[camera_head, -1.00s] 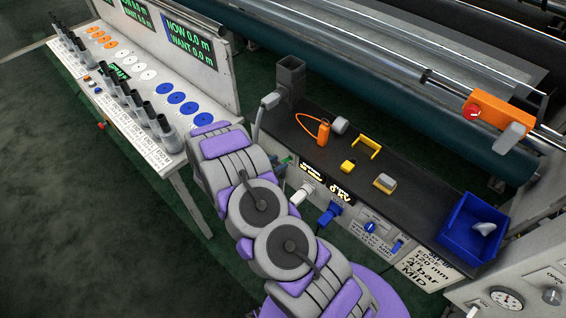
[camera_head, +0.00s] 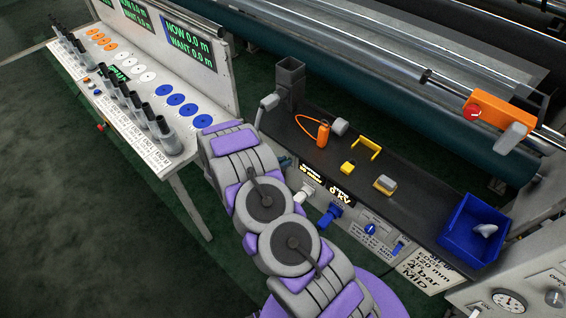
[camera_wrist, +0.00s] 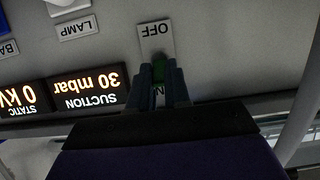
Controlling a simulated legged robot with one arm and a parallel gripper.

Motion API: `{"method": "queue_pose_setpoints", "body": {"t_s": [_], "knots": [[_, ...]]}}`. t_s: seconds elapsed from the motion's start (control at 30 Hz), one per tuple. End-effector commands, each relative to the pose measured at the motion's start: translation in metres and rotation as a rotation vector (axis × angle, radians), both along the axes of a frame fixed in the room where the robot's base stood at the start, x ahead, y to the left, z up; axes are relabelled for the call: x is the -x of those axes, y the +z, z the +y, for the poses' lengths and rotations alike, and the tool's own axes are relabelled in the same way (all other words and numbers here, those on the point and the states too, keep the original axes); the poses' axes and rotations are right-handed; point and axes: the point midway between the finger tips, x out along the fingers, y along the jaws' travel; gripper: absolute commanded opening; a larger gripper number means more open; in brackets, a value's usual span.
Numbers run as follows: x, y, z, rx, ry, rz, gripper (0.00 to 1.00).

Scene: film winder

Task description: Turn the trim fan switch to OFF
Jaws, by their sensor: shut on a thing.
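An N shows at the lower end beside my fingers; the rest of that word is covered. In the head view my arm covers most of the switch's end of the panel.
Lit displays (camera_wrist: 86,88) read SUCTION 30 mbar and STATIC 0 kV. A LAMP label (camera_wrist: 76,28) is close by. In the head view, a blue knob (camera_head: 370,229), a blue tray (camera_head: 473,233) and several small items on the black shelf (camera_head: 415,195) lie to the right.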

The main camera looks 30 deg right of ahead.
Motion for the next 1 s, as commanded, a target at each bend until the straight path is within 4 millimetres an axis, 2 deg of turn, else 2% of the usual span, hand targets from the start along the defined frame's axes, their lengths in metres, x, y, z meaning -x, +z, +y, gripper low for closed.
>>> {"method": "queue_pose_setpoints", "body": {"t_s": [0.1, 0.57, 1.0], "knots": [[-0.001, 0.000, 0.001, 0.001, 0.003, -0.001, 0.00], [-0.001, -0.003, 0.003, 0.047, 0.005, -0.017, 0.00], [0.000, -0.020, 0.007, 0.365, 0.010, -0.131, 0.00]]}}
